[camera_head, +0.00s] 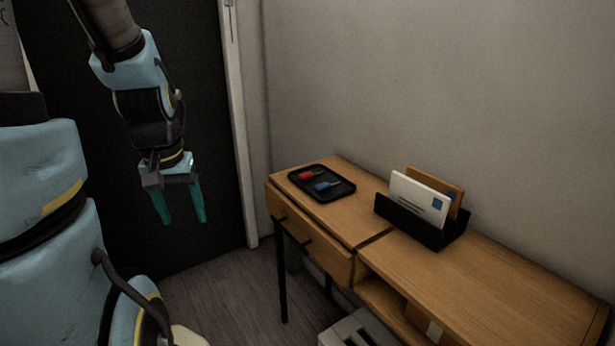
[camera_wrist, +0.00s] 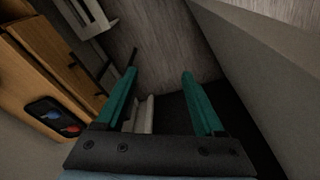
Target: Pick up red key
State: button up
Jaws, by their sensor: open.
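The red key (camera_head: 310,175) lies in a small black tray (camera_head: 342,194) at the left end of a wooden desk. A blue key (camera_head: 327,186) lies beside it in the same tray. In the wrist view the red key (camera_wrist: 54,115) and the blue key (camera_wrist: 71,130) show small at the lower left. My gripper (camera_head: 187,222) hangs in the air to the left of the desk, apart from the tray, with its green fingers spread and nothing between them. The fingers (camera_wrist: 160,74) also show apart in the wrist view.
The wooden desk (camera_head: 490,275) runs along a grey wall. A black letter holder (camera_head: 408,223) with a white envelope (camera_head: 418,198) and a brown one (camera_head: 440,184) stands right of the tray. A dark door (camera_head: 210,100) is behind my arm. The floor (camera_head: 225,300) left of the desk looks clear.

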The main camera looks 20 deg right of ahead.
jog(key=w+d+m+h+p, duration=0.15)
jog(key=w+d+m, duration=0.45)
jog(key=w+d, duration=0.6)
jog(key=m+h+p, duration=0.2)
jog(key=m+h, duration=0.1)
jog(key=m, duration=0.4)
send_near(306, 173)
jog(key=shift+p+x, duration=2.2)
jog(key=shift+x, duration=2)
jog(key=shift+s, duration=0.15)
grip_shut()
